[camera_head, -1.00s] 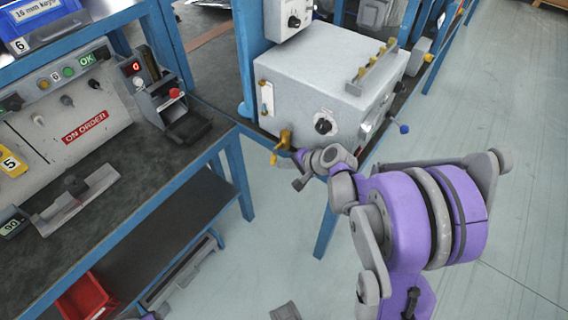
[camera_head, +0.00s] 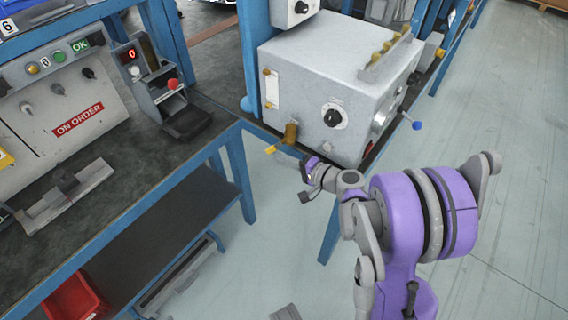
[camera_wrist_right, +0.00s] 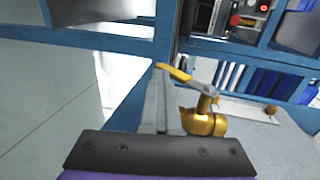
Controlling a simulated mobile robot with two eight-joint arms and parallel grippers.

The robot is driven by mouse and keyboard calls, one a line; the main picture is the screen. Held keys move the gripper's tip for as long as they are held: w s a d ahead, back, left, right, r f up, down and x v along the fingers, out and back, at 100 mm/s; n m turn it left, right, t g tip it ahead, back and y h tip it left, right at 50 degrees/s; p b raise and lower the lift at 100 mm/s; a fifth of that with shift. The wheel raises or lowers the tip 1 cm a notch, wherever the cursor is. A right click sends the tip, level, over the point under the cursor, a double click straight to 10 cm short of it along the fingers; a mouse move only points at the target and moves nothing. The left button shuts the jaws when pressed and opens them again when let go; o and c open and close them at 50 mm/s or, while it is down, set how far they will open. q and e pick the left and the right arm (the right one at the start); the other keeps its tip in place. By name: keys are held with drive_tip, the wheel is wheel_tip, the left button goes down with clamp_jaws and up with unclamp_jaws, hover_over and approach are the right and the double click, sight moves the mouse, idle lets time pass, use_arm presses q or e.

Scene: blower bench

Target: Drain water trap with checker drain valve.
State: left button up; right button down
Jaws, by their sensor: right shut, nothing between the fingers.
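The drain valve (camera_head: 290,132) is brass and sits low on the front of the light grey box, the apparent water trap (camera_head: 320,80). Its lever has a yellow grip (camera_head: 271,149) that points left and slightly down in the head view. In the right wrist view the valve body (camera_wrist_right: 203,122) is right of the fingers, and the yellow grip (camera_wrist_right: 173,72) lies just past the fingertips. My right gripper (camera_head: 306,178) is shut and empty, below and right of the valve. The wrist view (camera_wrist_right: 160,105) does not show clearly whether it touches the lever. My left gripper is not in view.
The box has a black dial (camera_head: 333,116) and a blue-tipped lever (camera_head: 416,125). A blue-framed bench (camera_head: 190,185) with an ON ORDER panel (camera_head: 78,118) stands left. A red bin (camera_head: 75,298) is on the lower left. The floor at right (camera_head: 500,215) is clear.

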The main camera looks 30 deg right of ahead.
sight(270, 148)
drive_tip(key=w+t+y+b, duration=0.1)
drive_tip(key=t, duration=0.1)
drive_tip(key=w+t+y+b, duration=0.1)
drive_tip(key=b, duration=0.1)
drive_tip(key=a+t+b, duration=0.1)
drive_tip(key=t+b, duration=0.1)
drive_tip(key=shift+w+a+r+t+y, duration=0.1)
drive_tip(key=shift+w+r+t+y, duration=0.05)
drive_tip(key=shift+w+t+y, duration=0.2)
drive_tip(key=shift+w+r+b, duration=0.15)
drive_tip(key=shift+w+b, duration=0.05)
drive_tip(key=shift+b, duration=0.1)
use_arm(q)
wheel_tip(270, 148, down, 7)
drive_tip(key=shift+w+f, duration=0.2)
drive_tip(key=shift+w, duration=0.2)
use_arm(e)
drive_tip(key=shift+w+a+r, duration=0.25)
drive_tip(key=shift+w+r, duration=0.3)
